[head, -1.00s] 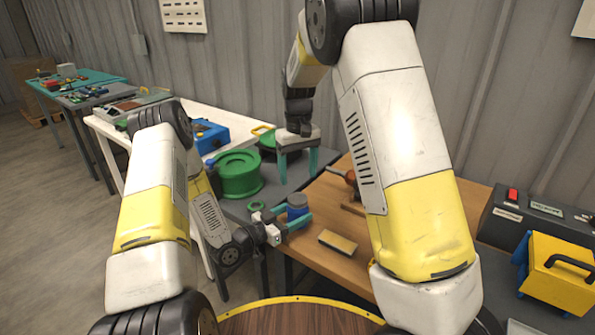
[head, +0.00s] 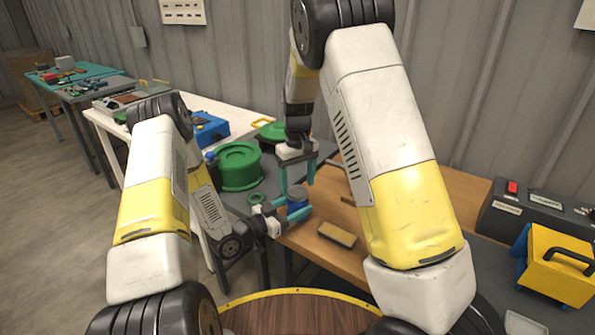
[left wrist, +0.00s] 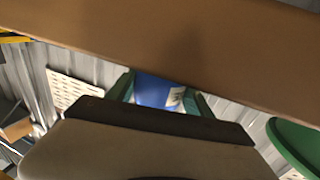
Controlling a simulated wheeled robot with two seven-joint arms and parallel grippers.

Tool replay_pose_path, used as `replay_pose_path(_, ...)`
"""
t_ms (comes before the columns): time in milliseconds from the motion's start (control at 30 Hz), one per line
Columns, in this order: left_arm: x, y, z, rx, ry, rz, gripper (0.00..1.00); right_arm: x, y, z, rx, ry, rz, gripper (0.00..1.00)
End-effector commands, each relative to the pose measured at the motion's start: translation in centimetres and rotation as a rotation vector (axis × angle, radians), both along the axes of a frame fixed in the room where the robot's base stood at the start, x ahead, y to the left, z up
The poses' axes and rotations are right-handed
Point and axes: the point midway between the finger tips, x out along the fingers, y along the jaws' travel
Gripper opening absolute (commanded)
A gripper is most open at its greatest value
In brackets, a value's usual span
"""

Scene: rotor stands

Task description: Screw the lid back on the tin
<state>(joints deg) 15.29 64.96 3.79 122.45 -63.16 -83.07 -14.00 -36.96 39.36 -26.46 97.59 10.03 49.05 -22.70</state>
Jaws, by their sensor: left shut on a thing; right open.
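The blue tin (head: 298,203) stands near the left edge of the wooden bench top, with a darker grey-blue top; I cannot tell whether that top is the lid. My left gripper (head: 292,208) is shut on the tin from the side, its teal fingers around it. In the left wrist view the tin (left wrist: 157,92), with a white label, shows between the fingers (left wrist: 160,100). My right gripper (head: 297,177) points down just above the tin, fingers apart, one on each side of its top, with nothing seen between them. No separate lid is clearly visible.
A tan block (head: 337,235) lies on the wooden bench (head: 305,243). A yellow box (head: 556,268) and a dark control box (head: 530,213) stand at right.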

Motion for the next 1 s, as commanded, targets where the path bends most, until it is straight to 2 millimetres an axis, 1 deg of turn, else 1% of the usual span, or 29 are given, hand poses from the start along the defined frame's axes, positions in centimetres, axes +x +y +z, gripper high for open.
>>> replay_pose_path(33,0.0,0.0,0.0,-0.001,-0.001,0.000,0.00,0.0,0.0,-0.6,-0.002,0.001,-0.001,0.72)
replay_pose_path(200,0.0,0.0,0.0,-0.001,-0.001,0.000,0.00,0.0,0.0,-1.5,-0.001,0.000,0.000,0.72)
replay_pose_path(467,0.0,0.0,0.0,-0.001,-0.001,0.000,0.00,0.0,0.0,-1.6,-0.001,-0.001,0.000,0.72)
replay_pose_path(500,0.0,0.0,0.0,-0.001,-0.001,0.000,0.00,0.0,0.0,-1.6,-0.001,-0.001,0.000,0.68)
replay_pose_path(567,0.0,0.0,0.0,-0.001,-0.001,0.000,0.00,0.0,0.0,-1.6,-0.001,-0.001,0.000,0.56)
replay_pose_path(600,0.0,0.0,0.0,-0.001,-0.001,0.000,0.00,0.0,0.0,-1.6,-0.001,-0.001,0.000,0.48)
replay_pose_path(767,0.0,0.0,0.0,-0.001,-0.001,0.000,0.00,0.0,0.0,-1.6,-0.001,-0.001,0.000,0.17)
replay_pose_path(800,0.0,0.0,0.0,-0.001,-0.001,0.000,0.00,0.0,0.0,-1.6,-0.001,-0.001,0.000,0.09)
replay_pose_path(833,0.0,0.0,0.0,-0.001,-0.001,0.000,0.00,0.0,0.0,-1.6,-0.001,-0.001,-0.001,0.06)
replay_pose_path(1000,0.0,0.0,0.0,-0.001,-0.001,0.000,0.00,0.0,0.0,-1.6,-0.001,-0.001,-0.008,0.06)
